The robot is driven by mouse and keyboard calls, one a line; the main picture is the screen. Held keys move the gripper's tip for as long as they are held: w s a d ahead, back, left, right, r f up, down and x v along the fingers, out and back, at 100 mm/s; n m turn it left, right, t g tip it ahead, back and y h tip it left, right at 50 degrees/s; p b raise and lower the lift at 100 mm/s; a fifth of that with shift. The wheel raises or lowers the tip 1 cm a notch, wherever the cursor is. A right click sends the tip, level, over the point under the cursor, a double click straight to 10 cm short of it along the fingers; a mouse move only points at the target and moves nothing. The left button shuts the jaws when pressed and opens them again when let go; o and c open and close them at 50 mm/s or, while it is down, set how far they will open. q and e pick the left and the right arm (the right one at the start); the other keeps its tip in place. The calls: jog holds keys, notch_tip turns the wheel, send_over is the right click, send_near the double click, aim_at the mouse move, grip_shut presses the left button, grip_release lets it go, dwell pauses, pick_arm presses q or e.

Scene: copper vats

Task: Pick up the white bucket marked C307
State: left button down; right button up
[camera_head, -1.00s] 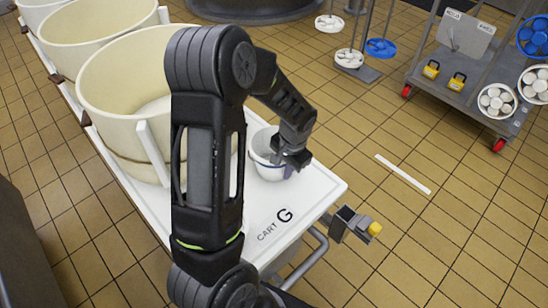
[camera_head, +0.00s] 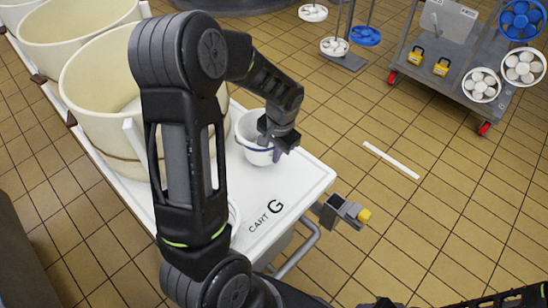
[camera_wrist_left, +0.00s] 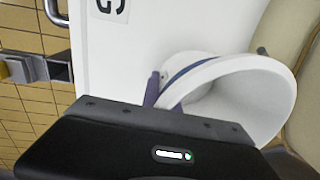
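A white bucket (camera_head: 247,130) with a blue band is at the near end of the white cart (camera_head: 305,180), past my left forearm. No C307 mark is readable on it. My left gripper (camera_head: 274,148) is at its right side, closed on the wall and rim as far as I can tell. In the left wrist view the bucket (camera_wrist_left: 245,95) shows its open mouth, with a purple finger-like piece against its wall and the dark gripper body in front. The contact is partly hidden. Only the dark end of my right arm shows at the bottom right edge; its fingers are unclear.
Large cream vats (camera_head: 95,85) line the cart to the left. A grey bracket with a yellow knob (camera_head: 345,212) sticks out at the cart's near corner. A grey trolley (camera_head: 455,75) with fan-like wheels stands at the far right. A white strip (camera_head: 390,160) lies on open tiled floor.

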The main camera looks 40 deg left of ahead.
pick_arm(q)
notch_tip(320, 180, up, 6)
jog(key=shift+r+p, duration=0.25)
jog(key=shift+p, duration=0.2)
